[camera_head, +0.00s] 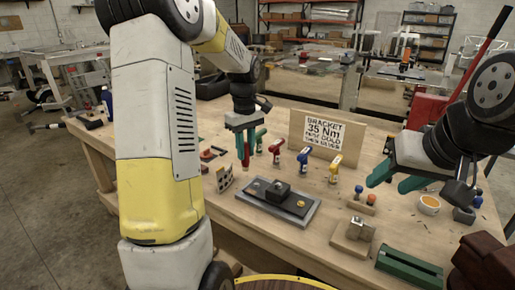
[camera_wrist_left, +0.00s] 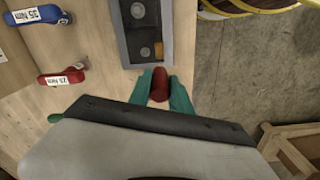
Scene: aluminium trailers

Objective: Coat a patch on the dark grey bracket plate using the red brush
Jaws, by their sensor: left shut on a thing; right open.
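My left gripper (camera_head: 244,130) is shut on the red brush (camera_head: 245,157) and holds it upright above the table, behind the bracket plate. In the left wrist view, the brush's red end (camera_wrist_left: 160,85) shows between the teal fingers; its bristles cannot be made out. The plate also shows ahead of the fingers in the left wrist view (camera_wrist_left: 143,35). My right gripper (camera_head: 397,179) is open and empty above the table's right side.
A sign (camera_head: 333,135) reading "BRACKET 35 Nm" stands behind several coloured tools, including a blue one (camera_head: 304,158) and a yellow one (camera_head: 336,166). A wooden block (camera_head: 353,238), a green tray (camera_head: 408,269) and an orange-filled cup (camera_head: 429,204) are at the right.

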